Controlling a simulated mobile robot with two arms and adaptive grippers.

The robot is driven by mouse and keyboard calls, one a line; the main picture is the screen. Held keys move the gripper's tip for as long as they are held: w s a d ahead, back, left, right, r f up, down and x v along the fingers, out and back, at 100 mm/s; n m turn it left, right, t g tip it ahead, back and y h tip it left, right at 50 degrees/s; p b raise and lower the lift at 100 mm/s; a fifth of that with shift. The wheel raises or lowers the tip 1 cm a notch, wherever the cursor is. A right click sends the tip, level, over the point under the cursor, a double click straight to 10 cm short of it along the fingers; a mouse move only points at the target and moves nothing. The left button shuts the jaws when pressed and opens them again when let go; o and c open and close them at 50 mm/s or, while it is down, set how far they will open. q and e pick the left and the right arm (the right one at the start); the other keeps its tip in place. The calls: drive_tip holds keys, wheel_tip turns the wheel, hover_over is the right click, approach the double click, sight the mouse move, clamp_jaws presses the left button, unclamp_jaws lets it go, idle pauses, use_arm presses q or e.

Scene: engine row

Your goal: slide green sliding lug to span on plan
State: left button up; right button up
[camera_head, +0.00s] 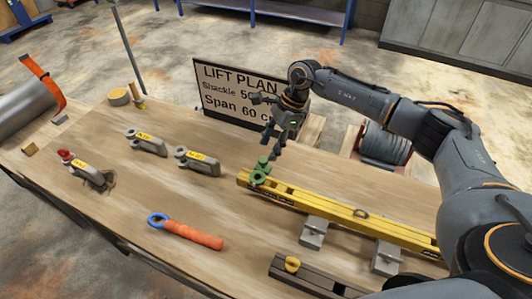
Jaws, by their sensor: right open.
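The green sliding lug (261,173) sits on the yellow spreader beam (320,207), near the beam's left end. The beam rests on grey blocks (313,233) on the wooden table. My right gripper (276,153) is open, pointing down just above and behind the green lug. I cannot tell whether its fingers touch the lug. The lift plan sign (232,92) stands behind it and reads "Shackle 50" and "Span 60 c", with its right side hidden by my gripper. My left gripper is not in view.
Shackles with yellow tags (146,142) lie at the left of the table. An orange sling with a blue eye (187,234) lies in front. A dark beam with a yellow ring (300,276) lies nearest. A cable drum (384,144) stands behind. The table's middle is clear.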

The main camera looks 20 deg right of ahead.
drive_tip(key=v, duration=0.8)
drive_tip(key=shift+s+f, duration=0.1)
